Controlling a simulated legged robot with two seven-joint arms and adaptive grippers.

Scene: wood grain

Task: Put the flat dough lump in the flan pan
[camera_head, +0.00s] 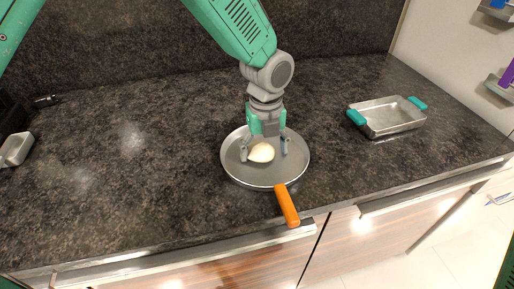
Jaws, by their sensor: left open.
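A pale, flat dough lump (261,153) lies in a round grey metal pan with an orange handle (233,168) on the dark counter. My left gripper (264,151) points down over this pan, its two fingers apart on either side of the dough. I cannot tell whether the fingers touch the dough. A rectangular metal pan with teal handles (393,117) stands to the right on the counter and looks empty. Which of the two pans is the flan pan is not marked. My right gripper is not in view.
The orange handle (287,205) juts over the counter's front edge. A light metal container (15,149) sits at the far left, with a dark object behind it. A dark backsplash (130,45) rises behind. The counter between the two pans is clear.

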